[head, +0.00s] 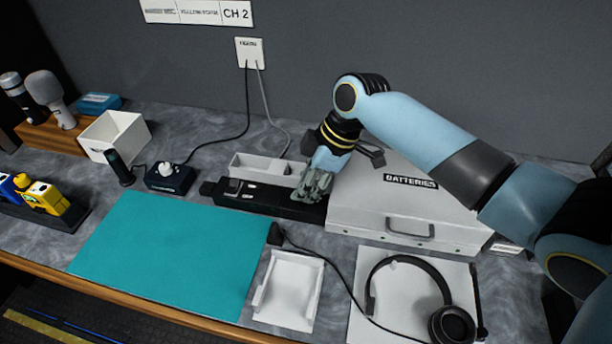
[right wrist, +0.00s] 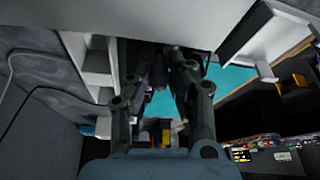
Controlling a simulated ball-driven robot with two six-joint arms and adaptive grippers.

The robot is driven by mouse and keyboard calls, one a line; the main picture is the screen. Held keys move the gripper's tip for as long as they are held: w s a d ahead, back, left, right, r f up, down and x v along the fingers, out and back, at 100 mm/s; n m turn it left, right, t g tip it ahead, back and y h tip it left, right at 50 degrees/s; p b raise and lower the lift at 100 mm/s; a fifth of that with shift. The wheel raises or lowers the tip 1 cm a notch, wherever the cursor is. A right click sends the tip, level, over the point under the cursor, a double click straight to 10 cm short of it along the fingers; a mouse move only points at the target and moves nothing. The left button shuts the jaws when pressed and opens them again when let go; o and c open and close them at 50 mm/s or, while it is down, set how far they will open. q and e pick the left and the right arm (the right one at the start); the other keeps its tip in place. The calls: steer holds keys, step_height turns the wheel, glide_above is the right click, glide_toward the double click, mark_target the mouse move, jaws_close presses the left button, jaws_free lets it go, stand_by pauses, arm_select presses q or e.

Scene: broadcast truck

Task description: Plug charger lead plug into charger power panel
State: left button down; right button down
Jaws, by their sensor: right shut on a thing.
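My right gripper (head: 317,190) points down over the right part of a long black unit (head: 232,194), probably the charger, beside the silver case. Its fingers are closed together on something. In the right wrist view the fingers (right wrist: 167,62) meet at a dark shape; what they hold is mostly hidden, so I cannot tell if it is the lead plug. A white wall plate (head: 249,52) has a black lead and a grey lead (head: 268,112) running down from it. The grey one goes behind the grey tray. No charger power panel can be clearly made out. My left gripper is not in view.
A silver case (head: 400,208) marked BATTERIES stands right of the gripper. An open grey tray (head: 262,165) lies behind the black unit. A teal mat (head: 165,250), white holder (head: 289,290) and headset (head: 452,325) are in front. A small knob box (head: 170,178) stands left.

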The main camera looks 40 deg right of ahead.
steer(key=shift+p, duration=0.75)
stand_by(1.1)
steer(key=shift+f+b, duration=0.85)
steer(key=shift+f, duration=0.3)
steer(key=c, duration=1.1)
jaws_free()
steer(key=shift+c, duration=0.2)
steer(key=shift+r, duration=0.2)
steer(key=v, duration=1.1)
steer(key=shift+r, duration=0.3)
steer(key=shift+s+d, duration=0.1)
